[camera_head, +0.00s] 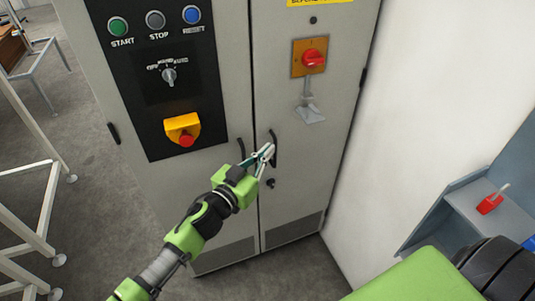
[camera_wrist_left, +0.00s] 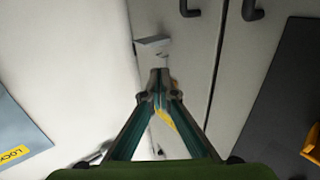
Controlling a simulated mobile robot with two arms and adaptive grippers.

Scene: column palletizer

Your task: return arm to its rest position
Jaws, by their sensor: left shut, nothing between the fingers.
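My left gripper (camera_head: 266,152) is in front of the grey cabinet (camera_head: 225,75), by the seam between its doors and over the black door handle (camera_head: 274,143) in the head view. I cannot tell whether it touches the handle. In the left wrist view the fingers (camera_wrist_left: 159,78) meet at their tips, shut and empty. A pale grey piece (camera_wrist_left: 152,45) shows just beyond the tips. My left arm reaches up from the bottom left. My right gripper is not in view.
The left door carries a black control panel (camera_head: 155,70) with buttons and a red emergency stop (camera_head: 187,140). A red rotary switch (camera_head: 313,58) with a grey hanging piece (camera_head: 310,112) is on the right door. A grey shelf (camera_head: 460,200) holds a red padlock (camera_head: 489,204).

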